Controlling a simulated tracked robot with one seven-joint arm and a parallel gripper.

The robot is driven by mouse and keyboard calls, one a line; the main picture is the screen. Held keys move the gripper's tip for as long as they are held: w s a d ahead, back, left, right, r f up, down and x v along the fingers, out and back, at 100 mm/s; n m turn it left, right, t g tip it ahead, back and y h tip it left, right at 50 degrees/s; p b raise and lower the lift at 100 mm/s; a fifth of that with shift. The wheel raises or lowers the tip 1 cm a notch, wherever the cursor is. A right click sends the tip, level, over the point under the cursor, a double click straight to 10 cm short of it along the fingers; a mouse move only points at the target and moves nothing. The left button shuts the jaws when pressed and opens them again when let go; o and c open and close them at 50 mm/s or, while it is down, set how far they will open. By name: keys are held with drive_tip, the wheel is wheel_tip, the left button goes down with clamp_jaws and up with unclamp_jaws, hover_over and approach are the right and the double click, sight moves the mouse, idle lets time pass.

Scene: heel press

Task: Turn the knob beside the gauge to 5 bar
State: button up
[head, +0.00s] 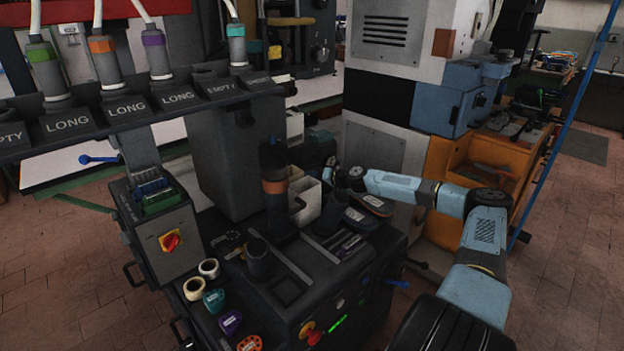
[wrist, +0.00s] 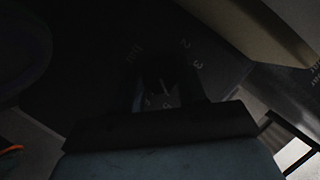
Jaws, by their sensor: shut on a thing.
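In the wrist view, which is very dark, my gripper (wrist: 162,88) is shut on a small dark knob (wrist: 160,70). Pale scale marks and figures (wrist: 190,54) surround the knob; a 2 and a 3 seem readable at its upper right. A pale line shows between the fingers, but I cannot tell which value the knob points to. In the head view my gripper (head: 336,173) is at the back of the machine bench, beside the white bins; the knob is hidden there. I cannot make out the gauge in either view.
The dark machine bench (head: 285,292) carries a dark column with an orange band (head: 274,186), a white bin (head: 308,198), and rolls and coloured pieces at its front left. Labelled holders with hoses hang at upper left. An orange cabinet (head: 485,160) stands behind my arm.

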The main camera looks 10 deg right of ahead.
drive_tip(key=shift+w+d+f+m, duration=0.1)
drive_tip(key=shift+d+m, duration=0.3)
drive_tip(key=shift+m, duration=0.1)
drive_tip(key=o, duration=1)
drive_tip(key=shift+a, duration=0.2)
drive_tip(key=shift+o, duration=0.2)
drive_tip(key=shift+d, duration=0.1)
drive_tip(key=v, duration=1.3)
drive_tip(key=shift+s+d, duration=0.25)
drive_tip(key=shift+d, duration=0.1)
drive_tip(key=shift+f, duration=0.15)
